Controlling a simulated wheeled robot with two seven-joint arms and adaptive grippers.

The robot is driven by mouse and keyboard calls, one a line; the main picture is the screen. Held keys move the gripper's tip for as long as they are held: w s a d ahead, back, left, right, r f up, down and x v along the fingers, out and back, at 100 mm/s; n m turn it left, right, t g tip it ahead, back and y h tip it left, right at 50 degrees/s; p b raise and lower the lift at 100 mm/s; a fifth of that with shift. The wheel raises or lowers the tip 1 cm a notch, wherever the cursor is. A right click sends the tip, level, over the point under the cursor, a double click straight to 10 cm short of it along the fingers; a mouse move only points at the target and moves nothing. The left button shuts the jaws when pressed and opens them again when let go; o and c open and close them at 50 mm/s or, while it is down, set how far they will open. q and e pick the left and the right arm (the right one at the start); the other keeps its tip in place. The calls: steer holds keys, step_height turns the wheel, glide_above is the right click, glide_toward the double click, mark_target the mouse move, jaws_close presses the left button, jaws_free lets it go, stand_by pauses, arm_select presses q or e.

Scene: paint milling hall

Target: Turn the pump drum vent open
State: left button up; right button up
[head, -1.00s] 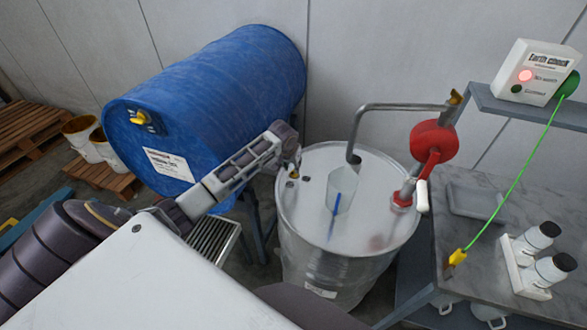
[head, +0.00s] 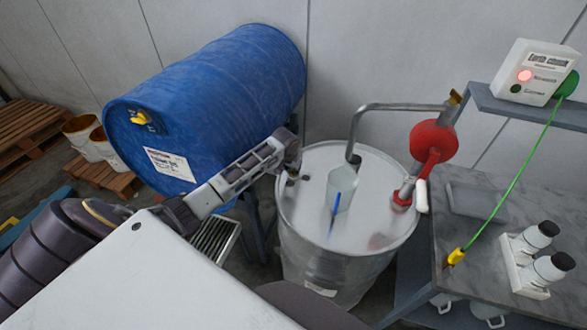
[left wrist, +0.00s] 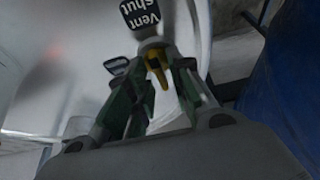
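The pump drum (head: 315,250) is a silver steel drum with a red rotary hand pump (head: 430,145) on its lid. Its vent has a yellow lever (left wrist: 157,68), seen in the left wrist view beside a black tag (left wrist: 140,12) reading "Vent shut". My left gripper (head: 291,168) is at the left edge of the lid and hides the vent in the head view. In the left wrist view, its green-sided fingers (left wrist: 160,72) stand apart, one on each side of the yellow lever. Contact with the lever cannot be told. My right gripper is not in view.
A clear beaker (head: 342,190) with a blue stick stands on the lid. A blue drum (head: 225,95) lies behind my left arm. A bench (head: 480,235) at right holds white bottles. A green cable (head: 512,170) runs from an earth check box (head: 538,72), its red lamp lit, to a yellow clamp.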

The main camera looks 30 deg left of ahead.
arm_select(q)
jaws_close()
steer(key=shift+d+n, duration=0.1)
steer(key=shift+n, duration=0.2)
steer(key=n+y, duration=0.1)
steer(key=n, duration=0.2)
steer(key=shift+d, duration=0.1)
steer(key=n, duration=0.2)
steer(key=n+g+y, duration=0.1)
steer(key=n, duration=0.1)
steer(key=shift+w+d+g+y, duration=0.15)
steer(key=shift+g+y, duration=0.15)
steer(key=n+g, duration=0.1)
steer(key=n, duration=0.2)
steer(key=n+g, duration=0.1)
steer(key=n, duration=0.2)
steer(key=shift+w+y, duration=0.2)
steer(key=shift+y, duration=0.2)
steer(key=shift+w+n+g+b, duration=0.1)
steer(key=shift+n+g+b, duration=0.55)
steer(key=shift+n, duration=1.65)
